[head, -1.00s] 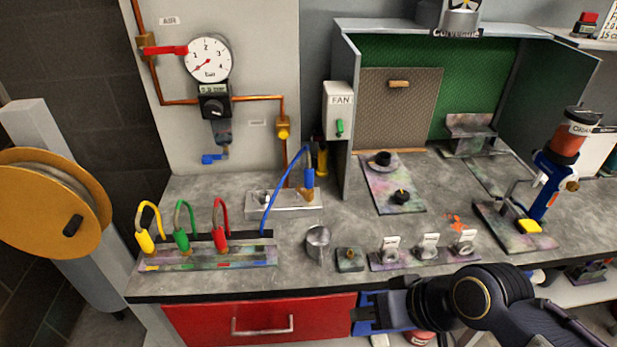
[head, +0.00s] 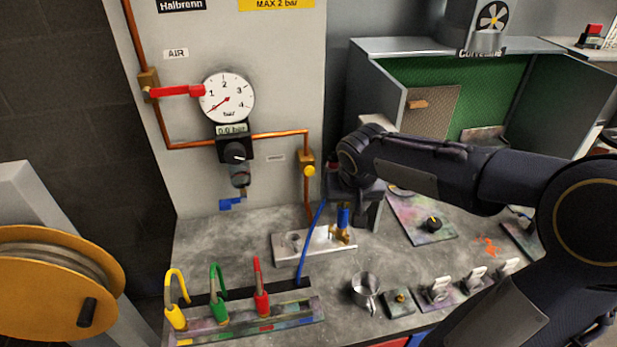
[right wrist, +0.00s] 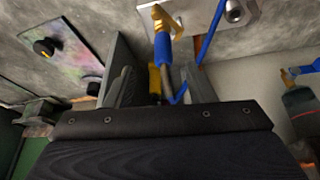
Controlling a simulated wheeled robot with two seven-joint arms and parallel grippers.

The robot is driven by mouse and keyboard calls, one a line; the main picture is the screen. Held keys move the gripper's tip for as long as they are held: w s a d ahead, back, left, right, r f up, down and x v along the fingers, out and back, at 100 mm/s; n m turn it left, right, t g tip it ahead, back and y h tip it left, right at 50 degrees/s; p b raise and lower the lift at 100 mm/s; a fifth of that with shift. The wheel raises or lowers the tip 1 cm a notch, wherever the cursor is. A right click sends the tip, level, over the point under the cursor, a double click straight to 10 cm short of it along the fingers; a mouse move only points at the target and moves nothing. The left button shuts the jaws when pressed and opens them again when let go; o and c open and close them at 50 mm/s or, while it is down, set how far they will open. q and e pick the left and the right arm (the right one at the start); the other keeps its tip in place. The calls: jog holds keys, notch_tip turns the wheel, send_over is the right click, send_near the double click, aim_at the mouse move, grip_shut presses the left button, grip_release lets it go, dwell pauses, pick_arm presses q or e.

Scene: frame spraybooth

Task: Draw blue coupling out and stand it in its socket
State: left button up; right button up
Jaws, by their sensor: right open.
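The blue coupling (head: 343,217) stands upright on a brass fitting on the metal plate (head: 290,248). Its blue hose (head: 309,245) runs down to the rear of the coloured rack (head: 250,328). Yellow, green and red couplings stand in the rack; its blue-marked right end holds no coupling. My right gripper (head: 352,204) is just above and behind the blue coupling, partly hidden by its own arm. My left gripper is out of view.
The wall gauge (head: 227,98) and copper pipe with a yellow-knobbed valve (head: 308,168) are close left of the gripper. The spray booth (head: 440,70) stands right. A metal cup (head: 365,287) and small clamps line the front edge. Bench between plate and rack is mostly clear.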

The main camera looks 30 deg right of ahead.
aim_at(343, 206)
jog(key=shift+w, duration=0.8)
jog(key=shift+w+d+f, duration=0.1)
jog(key=shift+w+f, duration=0.15)
jog(key=b+x, duration=0.3)
jog(key=x, duration=0.3)
jog(key=shift+s+d+b, duration=0.1)
jog(key=shift+b, duration=0.25)
jog(key=shift+w+d+f, duration=0.15)
jog(key=shift+w+f, duration=0.1)
jog(key=shift+f, duration=0.3)
jog(key=shift+c, duration=0.2)
grip_shut()
jog(key=shift+r, duration=0.55)
